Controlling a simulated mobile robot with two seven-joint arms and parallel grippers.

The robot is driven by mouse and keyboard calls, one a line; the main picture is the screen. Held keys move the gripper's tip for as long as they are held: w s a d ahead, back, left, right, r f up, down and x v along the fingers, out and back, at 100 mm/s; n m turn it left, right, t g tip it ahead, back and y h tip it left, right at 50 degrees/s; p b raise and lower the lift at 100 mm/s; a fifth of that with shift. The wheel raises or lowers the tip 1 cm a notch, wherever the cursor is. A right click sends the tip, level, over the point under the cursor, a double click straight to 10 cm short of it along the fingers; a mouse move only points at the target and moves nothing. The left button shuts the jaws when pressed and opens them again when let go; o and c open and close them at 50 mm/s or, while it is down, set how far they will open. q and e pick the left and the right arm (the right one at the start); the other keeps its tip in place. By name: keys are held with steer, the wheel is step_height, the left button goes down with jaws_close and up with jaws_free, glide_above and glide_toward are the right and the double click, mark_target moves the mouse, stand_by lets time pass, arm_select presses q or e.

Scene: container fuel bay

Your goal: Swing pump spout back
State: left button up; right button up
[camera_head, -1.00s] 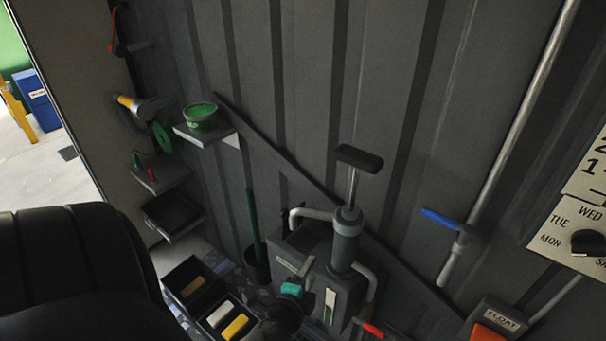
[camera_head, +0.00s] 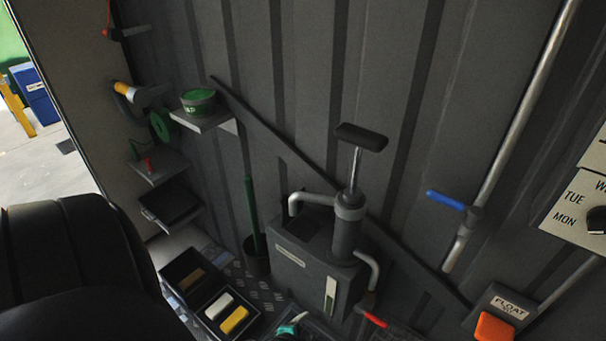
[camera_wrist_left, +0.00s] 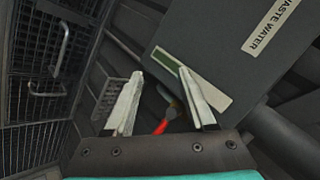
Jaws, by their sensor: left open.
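The grey hand pump (camera_head: 347,228) stands upright with a black T-handle on a thin rod. A bent grey pipe (camera_head: 314,198), apparently its spout, leaves the pump's upper left and turns down over the open top of the grey tank (camera_head: 299,262). Another bent pipe (camera_head: 371,268) leaves low on the right. My left gripper (camera_head: 298,320) is at the bottom edge, mostly cut off, below the tank and clear of the spout. In the left wrist view its pale fingers (camera_wrist_left: 160,76) are apart and empty beside the tank (camera_wrist_left: 233,48), labelled WASTE WATER. The right gripper is not visible.
A red lever (camera_head: 372,319) is low by the pump; a blue-handled valve (camera_head: 445,200) sits on the wall pipe. Black bins (camera_head: 208,312) and a bucket (camera_head: 256,258) stand left of the tank. An orange float box (camera_head: 493,325) is lower right.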

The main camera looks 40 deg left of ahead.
arm_select(q)
steer(key=shift+s+d+f+n+g, duration=0.2)
steer(key=shift+s+f, duration=0.15)
steer(key=shift+f, duration=0.3)
steer(key=shift+s+d+f+n+g, duration=0.1)
steer(key=shift+s+d+f+g, duration=0.2)
steer(key=shift+f, duration=0.35)
steer(key=shift+a, duration=0.15)
